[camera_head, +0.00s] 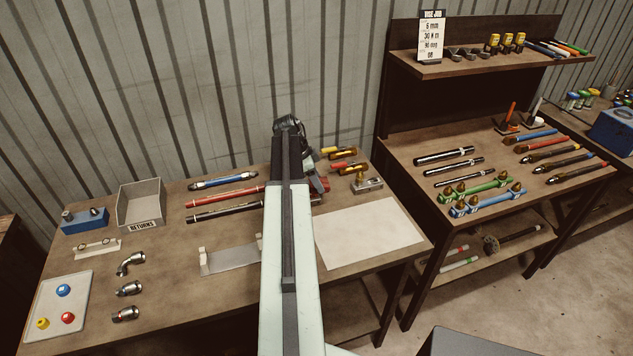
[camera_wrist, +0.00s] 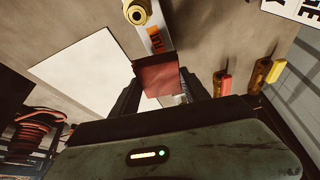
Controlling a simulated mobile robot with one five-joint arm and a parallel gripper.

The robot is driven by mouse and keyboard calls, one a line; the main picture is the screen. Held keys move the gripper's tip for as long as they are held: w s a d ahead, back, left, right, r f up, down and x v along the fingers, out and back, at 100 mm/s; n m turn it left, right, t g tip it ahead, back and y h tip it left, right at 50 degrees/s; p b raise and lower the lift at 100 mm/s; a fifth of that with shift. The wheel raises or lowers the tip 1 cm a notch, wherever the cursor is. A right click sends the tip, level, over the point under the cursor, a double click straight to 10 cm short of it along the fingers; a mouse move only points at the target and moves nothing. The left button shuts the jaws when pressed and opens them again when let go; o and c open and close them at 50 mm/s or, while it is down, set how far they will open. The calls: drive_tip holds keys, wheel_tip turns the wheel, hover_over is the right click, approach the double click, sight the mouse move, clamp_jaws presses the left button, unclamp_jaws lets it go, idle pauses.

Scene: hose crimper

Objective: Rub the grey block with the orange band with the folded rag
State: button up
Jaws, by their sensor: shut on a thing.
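The folded rag (camera_wrist: 158,76), dull red, is held between the two fingers of my gripper (camera_wrist: 161,84) in the wrist view. The grey block (camera_wrist: 165,11) lies on the bench and runs beneath the rag in that view. Its orange band (camera_wrist: 155,40) shows just beyond the rag's edge. In the head view the grey block (camera_head: 371,186) is right of my arm, near the white sheet. I cannot tell whether the rag touches the block.
Handled tools (camera_wrist: 261,75) lie close beside the block. A white sheet (camera_head: 368,232) covers the bench front. Left of my arm are long rods (camera_head: 224,207), a returns bin (camera_head: 141,206) and metal fittings (camera_head: 129,289). A second bench (camera_head: 420,178) stands at the right.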

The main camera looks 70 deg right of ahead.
drive_tip(key=shift+r+p, duration=0.5)
drive_tip(key=shift+r, duration=0.4)
wheel_tip(320, 180, up, 3)
drive_tip(key=p, duration=0.3)
drive_tip(key=shift+r, duration=0.15)
